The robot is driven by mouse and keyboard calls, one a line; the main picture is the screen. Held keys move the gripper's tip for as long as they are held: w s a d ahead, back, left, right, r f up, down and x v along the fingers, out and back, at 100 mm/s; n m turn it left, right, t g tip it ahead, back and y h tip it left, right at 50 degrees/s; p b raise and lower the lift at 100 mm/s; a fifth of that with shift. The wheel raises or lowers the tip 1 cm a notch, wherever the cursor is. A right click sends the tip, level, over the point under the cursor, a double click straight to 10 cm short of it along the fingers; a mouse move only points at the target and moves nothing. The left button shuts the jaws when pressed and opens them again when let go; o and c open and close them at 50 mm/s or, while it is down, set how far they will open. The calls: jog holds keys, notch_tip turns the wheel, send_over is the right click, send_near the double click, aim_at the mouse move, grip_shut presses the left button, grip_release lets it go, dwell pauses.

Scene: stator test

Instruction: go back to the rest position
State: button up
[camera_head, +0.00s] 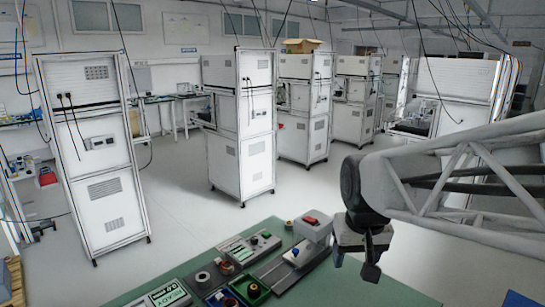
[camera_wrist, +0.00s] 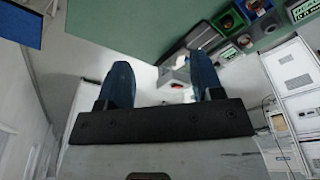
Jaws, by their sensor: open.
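My gripper (camera_head: 369,276) hangs from my arm at the right of the head view, by the right edge of the green work table (camera_head: 345,288). In the wrist view its two dark blue fingers (camera_wrist: 163,78) stand wide apart, with nothing held between them. The grey test fixture (camera_head: 312,229) with a red top stands on the table, left of my gripper. A pale fixture with a red spot (camera_wrist: 180,62) shows in the wrist view, beyond the gap between the fingers and apart from them.
Control boxes with buttons (camera_head: 250,245) and several small ring-shaped parts (camera_head: 227,267) sit on the table. A display box (camera_head: 165,294) is at its front left. White cabinets (camera_head: 241,125) stand behind on the floor. Open floor (camera_head: 175,195) lies between the table and cabinets.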

jog(key=s+d+f, duration=0.2)
jog(key=s+f, duration=0.1)
jog(key=s, duration=0.9)
jog(key=shift+s+d, duration=0.2)
jog(key=shift+s, duration=0.2)
